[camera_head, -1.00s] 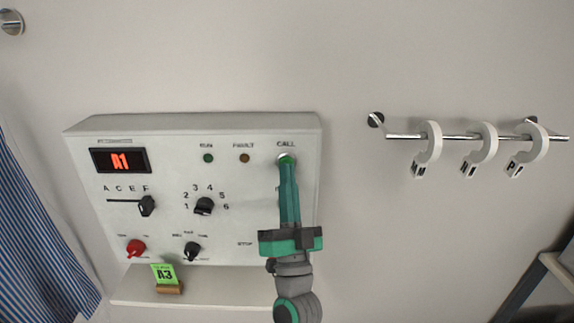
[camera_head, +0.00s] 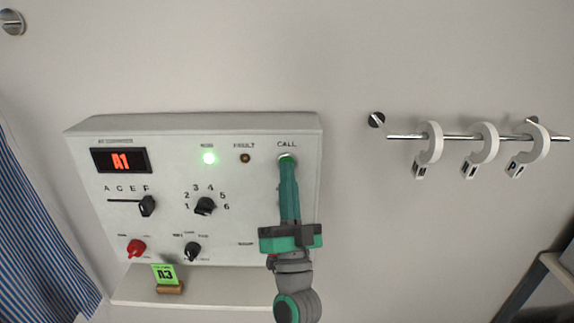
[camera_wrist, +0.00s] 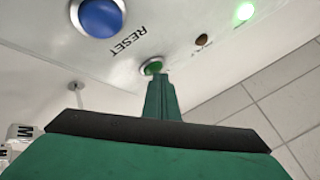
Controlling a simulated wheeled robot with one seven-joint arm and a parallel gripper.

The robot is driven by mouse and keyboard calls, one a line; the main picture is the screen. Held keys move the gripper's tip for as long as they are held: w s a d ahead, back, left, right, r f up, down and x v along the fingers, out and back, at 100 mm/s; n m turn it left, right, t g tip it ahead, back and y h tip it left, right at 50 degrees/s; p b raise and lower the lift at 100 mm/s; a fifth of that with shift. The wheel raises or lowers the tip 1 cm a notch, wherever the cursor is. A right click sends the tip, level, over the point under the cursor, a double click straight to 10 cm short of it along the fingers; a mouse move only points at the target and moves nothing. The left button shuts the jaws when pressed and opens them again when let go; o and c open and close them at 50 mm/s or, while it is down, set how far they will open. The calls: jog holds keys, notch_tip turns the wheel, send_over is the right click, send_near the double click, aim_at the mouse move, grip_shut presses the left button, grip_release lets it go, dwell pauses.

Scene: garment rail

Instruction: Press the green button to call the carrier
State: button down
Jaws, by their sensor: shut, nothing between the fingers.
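The green CALL button (camera_head: 287,157) is at the upper right of the white control panel (camera_head: 240,180). In the wrist view the green button (camera_wrist: 152,67) shows just beyond my fingertips. My gripper (camera_head: 288,166) is shut and empty. Its green fingers point at the button and their tips appear to touch it; how far the button is pushed in cannot be told. The RUN lamp (camera_head: 208,158) glows bright green, also in the wrist view (camera_wrist: 244,11). The FAULT lamp (camera_head: 245,158) is dark. The red display (camera_head: 121,161) reads A1.
A blue button (camera_wrist: 100,16) marked RESET is near the fingers in the wrist view. A shelf (camera_head: 225,290) below holds a green A3 card (camera_head: 164,274). A rail (camera_head: 455,137) with white hooks is at right. Striped blue cloth (camera_head: 35,245) hangs at left.

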jog(key=shift+s, duration=0.1)
dwell(0.4)
jog(key=shift+s, duration=3.25)
jog(key=shift+f, duration=0.1)
jog(key=s+d+f+n+g+h, duration=0.1)
jog(key=s+f+g, duration=0.3)
jog(key=f, duration=1)
jog(key=s+d+f+n+g+h, duration=0.15)
jog(key=s+f, duration=0.45)
jog(key=f, duration=0.7)
jog(key=s+a+f+n+g, duration=0.1)
jog(key=s+f+g, duration=0.1)
jog(key=s+f, duration=0.3)
jog(key=s+f+n+g, duration=0.1)
jog(key=s+f, duration=0.4)
jog(key=s, duration=0.7)
jog(key=s+a+f+n+g, duration=0.1)
jog(key=s+f+g, duration=0.2)
jog(key=s+f, duration=0.2)
jog(key=s, duration=0.3)
jog(key=shift+s+a+n, duration=0.3)
jog(key=shift+n, duration=0.05)
